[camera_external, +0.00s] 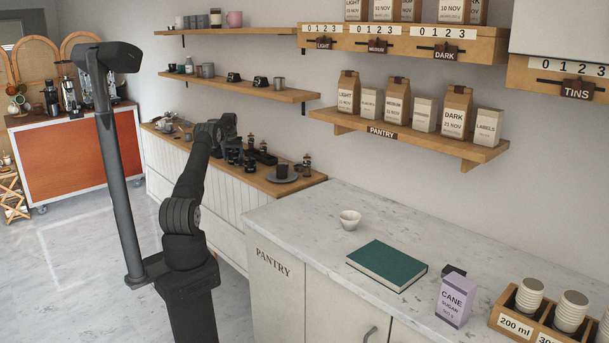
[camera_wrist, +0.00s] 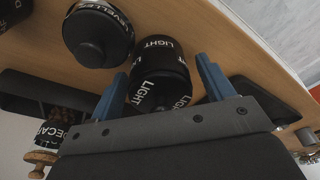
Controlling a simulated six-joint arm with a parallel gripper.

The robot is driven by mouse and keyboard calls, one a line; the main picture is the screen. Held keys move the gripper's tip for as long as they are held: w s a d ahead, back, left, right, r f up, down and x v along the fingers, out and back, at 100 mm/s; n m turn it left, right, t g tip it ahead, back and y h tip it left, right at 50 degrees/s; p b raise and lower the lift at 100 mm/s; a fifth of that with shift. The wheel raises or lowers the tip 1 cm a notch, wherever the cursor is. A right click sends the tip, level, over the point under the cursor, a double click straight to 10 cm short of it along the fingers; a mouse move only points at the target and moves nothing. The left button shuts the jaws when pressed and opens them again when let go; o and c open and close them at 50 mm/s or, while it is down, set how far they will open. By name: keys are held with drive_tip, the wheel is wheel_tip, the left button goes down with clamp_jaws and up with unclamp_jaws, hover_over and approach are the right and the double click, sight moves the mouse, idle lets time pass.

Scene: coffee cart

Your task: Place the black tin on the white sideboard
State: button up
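My gripper (camera_wrist: 161,68) is open in the wrist view, its two blue fingers apart. A black tin lettered LIGHT (camera_wrist: 160,75) shows between the fingers, with a small gap on each side; whether the fingers reach around it or stay just behind it I cannot tell. In the external view my gripper (camera_external: 225,128) hangs over a group of small black items (camera_external: 235,156) on the wooden top of a white grooved sideboard (camera_external: 190,185). Which of these is the LIGHT tin is too small to tell there. A white cabinet marked PANTRY (camera_external: 275,285) has a pale marble top.
In the wrist view a black LEVELLER item (camera_wrist: 98,36) stands left of the tin, and a dark DECAF container (camera_wrist: 48,135) is lower left. On the marble top are a small bowl (camera_external: 350,219), a green book (camera_external: 387,264) and a CANE sugar box (camera_external: 454,302). Shelves (camera_external: 245,87) hang above.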

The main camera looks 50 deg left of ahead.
sight(232, 152)
wheel_tip(232, 152, up, 12)
drive_tip(key=s+d, duration=0.1)
drive_tip(key=shift+s+r, duration=0.15)
idle(0.4)
drive_tip(key=shift+d, duration=0.1)
drive_tip(key=f, duration=0.4)
drive_tip(key=w+a+f, duration=0.1)
drive_tip(key=f, duration=0.7)
drive_tip(key=shift+w+a+f, duration=0.15)
drive_tip(key=shift+f, duration=0.05)
wheel_tip(232, 152, up, 3)
drive_tip(key=shift+f, duration=0.1)
drive_tip(key=shift+r, duration=0.5)
drive_tip(key=shift+f, duration=0.15)
